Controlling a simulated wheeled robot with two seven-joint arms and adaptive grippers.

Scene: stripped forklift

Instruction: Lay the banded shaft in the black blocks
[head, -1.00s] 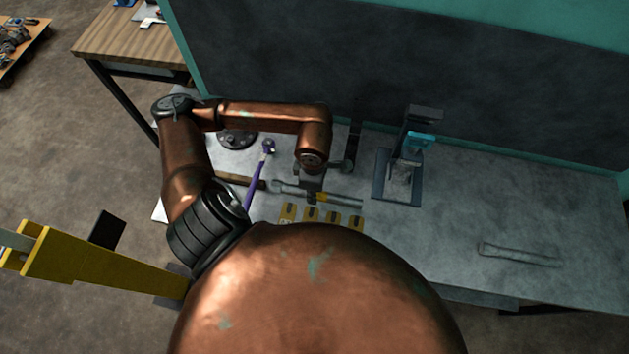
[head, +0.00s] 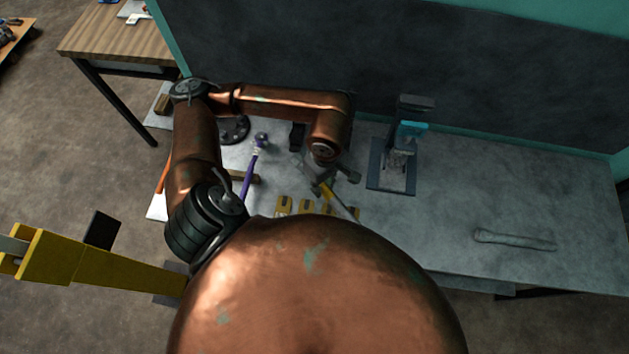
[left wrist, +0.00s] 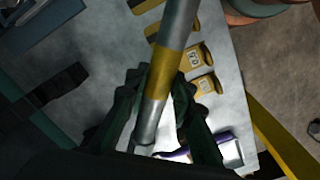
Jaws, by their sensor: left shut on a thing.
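My left gripper (head: 322,180) is shut on the banded shaft, a grey rod with a yellow band (head: 328,189). In the head view the shaft slants down to the right above the bench. In the left wrist view the shaft (left wrist: 179,22) runs between the dark fingers (left wrist: 157,105), which close around its yellow band. A black block (head: 297,136) stands on the bench behind the gripper, partly hidden by my arm. Dark block-like shapes (left wrist: 62,84) show at the left of the wrist view. My right gripper is not in view.
Several yellow blocks (head: 284,205) stand in front of the gripper. A purple-handled tool (head: 249,175) lies left. A dark stand with a blue part (head: 410,130) is to the right. The right bench (head: 440,225) is mostly clear, with a grey bar (head: 515,240) on it.

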